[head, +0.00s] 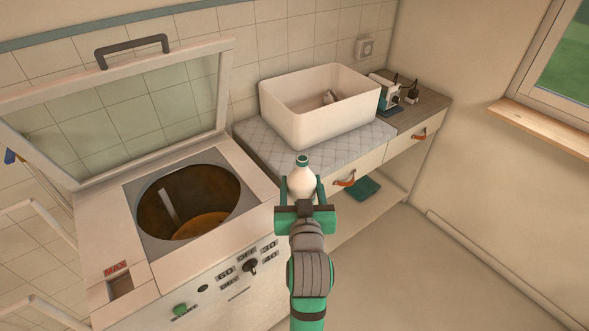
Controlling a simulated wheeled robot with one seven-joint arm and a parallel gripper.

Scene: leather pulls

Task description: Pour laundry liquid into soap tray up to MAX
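A white bottle with a green cap (302,178), which looks like the laundry liquid, is upright between the fingers of my gripper (302,184). The fingers are against both its sides, in front of the counter edge; its lower part is hidden by my gripper. The soap tray (121,286) is a small square recess in the top front left corner of the washing machine, with a red MAX label (115,268) at its back edge. Its inside looks brownish, and I cannot tell any liquid level. My gripper is well to the right of the tray.
The washing machine (255,205) has its glass lid (130,110) raised, its round drum open, and knobs on the front. Small appliances (390,94) stand beyond. Floor at right (440,270) is clear.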

